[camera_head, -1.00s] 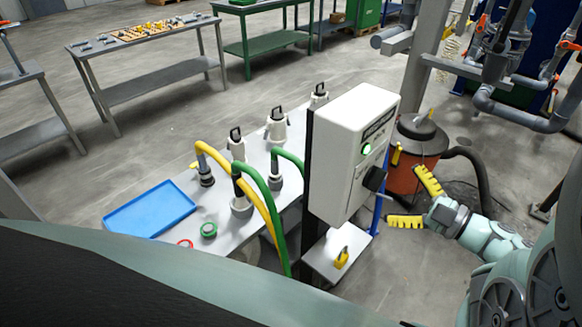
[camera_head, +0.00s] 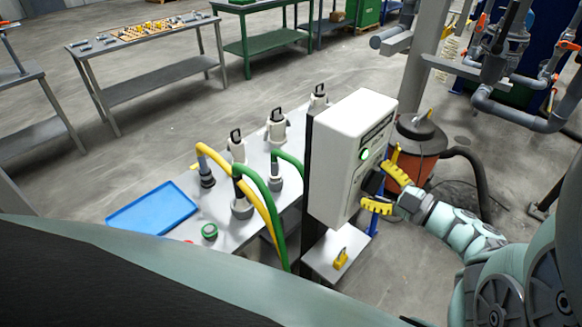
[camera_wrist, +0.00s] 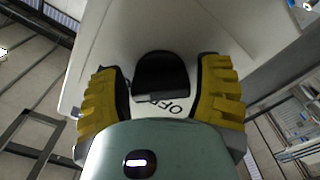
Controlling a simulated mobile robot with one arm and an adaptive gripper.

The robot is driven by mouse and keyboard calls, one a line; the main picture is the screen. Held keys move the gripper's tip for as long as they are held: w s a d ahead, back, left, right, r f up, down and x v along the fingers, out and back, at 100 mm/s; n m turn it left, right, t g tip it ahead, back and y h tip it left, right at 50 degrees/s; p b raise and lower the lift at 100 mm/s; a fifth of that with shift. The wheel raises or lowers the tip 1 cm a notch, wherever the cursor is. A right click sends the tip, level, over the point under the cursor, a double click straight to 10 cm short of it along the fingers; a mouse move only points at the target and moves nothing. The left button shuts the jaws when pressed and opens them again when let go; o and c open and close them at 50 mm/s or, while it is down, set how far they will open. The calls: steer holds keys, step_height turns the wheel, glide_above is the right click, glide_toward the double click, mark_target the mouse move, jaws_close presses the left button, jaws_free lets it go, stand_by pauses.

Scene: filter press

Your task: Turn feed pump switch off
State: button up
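The feed pump switch is a black rotary knob (camera_wrist: 162,75) on the front of a white control box (camera_head: 342,150). It shows in the head view (camera_head: 373,182) as a dark shape between my fingers. My gripper (camera_head: 387,190) has yellow ribbed fingers and is open, one finger on each side of the knob. In the wrist view my gripper (camera_wrist: 162,90) straddles the knob, with a gap visible on both sides. The letters "OFF" (camera_wrist: 169,107) show on the panel beside the knob. A green light (camera_head: 364,154) glows on the box. The knob's exact pointing is unclear.
A yellow padlock-like item (camera_head: 341,259) sits on a small white shelf (camera_head: 322,262) below the box. A metal table with a blue tray (camera_head: 152,207) and hoses (camera_head: 262,205) stands left. An orange vacuum (camera_head: 418,150) stands behind my gripper.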

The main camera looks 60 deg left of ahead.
steer(key=c, duration=0.7)
steer(key=shift+c, duration=0.2)
